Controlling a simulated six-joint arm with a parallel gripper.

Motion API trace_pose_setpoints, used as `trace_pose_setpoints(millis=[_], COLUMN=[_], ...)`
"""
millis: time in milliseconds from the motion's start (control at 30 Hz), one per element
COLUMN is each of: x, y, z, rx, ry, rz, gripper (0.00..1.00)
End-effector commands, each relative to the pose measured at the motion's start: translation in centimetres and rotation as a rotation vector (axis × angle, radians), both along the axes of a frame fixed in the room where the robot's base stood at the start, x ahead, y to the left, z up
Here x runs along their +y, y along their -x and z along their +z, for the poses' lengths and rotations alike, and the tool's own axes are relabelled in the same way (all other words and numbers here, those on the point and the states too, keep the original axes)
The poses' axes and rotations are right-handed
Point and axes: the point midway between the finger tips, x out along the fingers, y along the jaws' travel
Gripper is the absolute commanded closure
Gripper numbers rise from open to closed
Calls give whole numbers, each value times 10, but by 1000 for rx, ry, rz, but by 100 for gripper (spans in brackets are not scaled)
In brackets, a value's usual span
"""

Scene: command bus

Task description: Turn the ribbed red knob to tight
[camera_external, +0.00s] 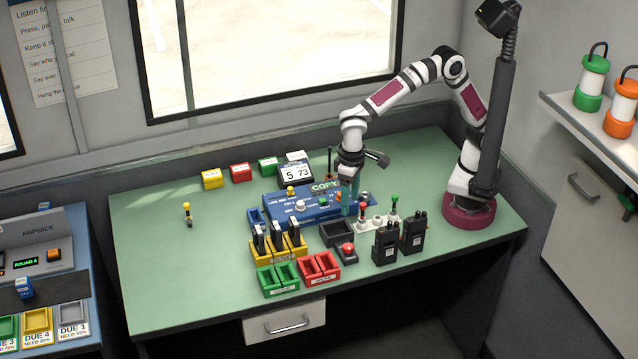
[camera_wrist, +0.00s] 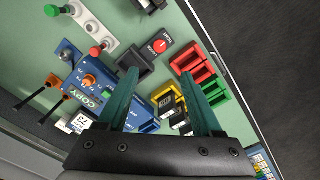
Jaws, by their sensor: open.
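The blue panel (camera_external: 276,208) lies mid-table, with small controls and a COPY label on top. In the wrist view the panel (camera_wrist: 113,107) is at left, with a small orange-red knob (camera_wrist: 90,82) on it. I cannot make out ribs or tight markings at this size. A round red button or knob (camera_external: 348,248) sits on a dark box in front of the panel; it also shows in the wrist view (camera_wrist: 160,46). My gripper (camera_external: 350,200) points down over the panel's right end. Its teal fingers (camera_wrist: 158,74) are apart and empty.
A white rack (camera_external: 376,222) with red and green pegs and two black radios (camera_external: 385,243) stand close right. A dark tray (camera_external: 338,233), yellow holder (camera_external: 280,252), green bins (camera_external: 278,280) and red bins (camera_external: 319,267) crowd the front. The table's left side is mostly clear.

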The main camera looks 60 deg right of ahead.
Motion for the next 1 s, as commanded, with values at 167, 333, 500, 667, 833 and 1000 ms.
trace_pose_setpoints(millis=[167, 333, 500, 667, 833, 1000], x=[-1, -1, -1, 0, 0, 0], y=[1, 1, 1, 0, 0, 0], z=[-41, -93, -133, -150, -154, -154], rx=[4, 4, 2, 1, 1, 1], ry=[6, 5, 3, 0, 0, 0], rz=[2, 2, 2, 2, 1, 1], gripper=[33, 33, 33, 33, 33, 37])
